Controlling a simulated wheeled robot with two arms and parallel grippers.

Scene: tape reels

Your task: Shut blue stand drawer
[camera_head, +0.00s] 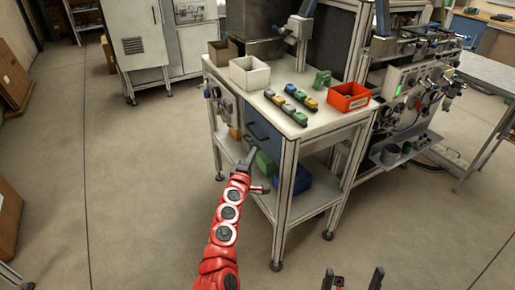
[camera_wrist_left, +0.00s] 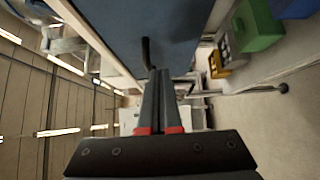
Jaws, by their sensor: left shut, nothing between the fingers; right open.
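The blue drawer (camera_head: 264,130) is under the top of the workstand, its front facing me with a dark handle. I cannot tell whether it stands out a little from the frame. Its blue front also fills the top of the left wrist view (camera_wrist_left: 185,25), with the dark handle (camera_wrist_left: 146,52) near my fingertips. My left gripper (camera_head: 249,158) is shut and empty, at the drawer's lower left front; its fingers (camera_wrist_left: 160,78) point at the blue front by the handle. I cannot tell whether they touch. My right gripper (camera_head: 353,278) is open and empty at the bottom edge.
The stand's top (camera_head: 300,122) holds a white bin (camera_head: 250,74), a red bin (camera_head: 348,97) and several small coloured parts. A green box (camera_head: 264,163) and a blue box (camera_head: 301,180) lie on the lower shelf. The floor left of the stand is clear.

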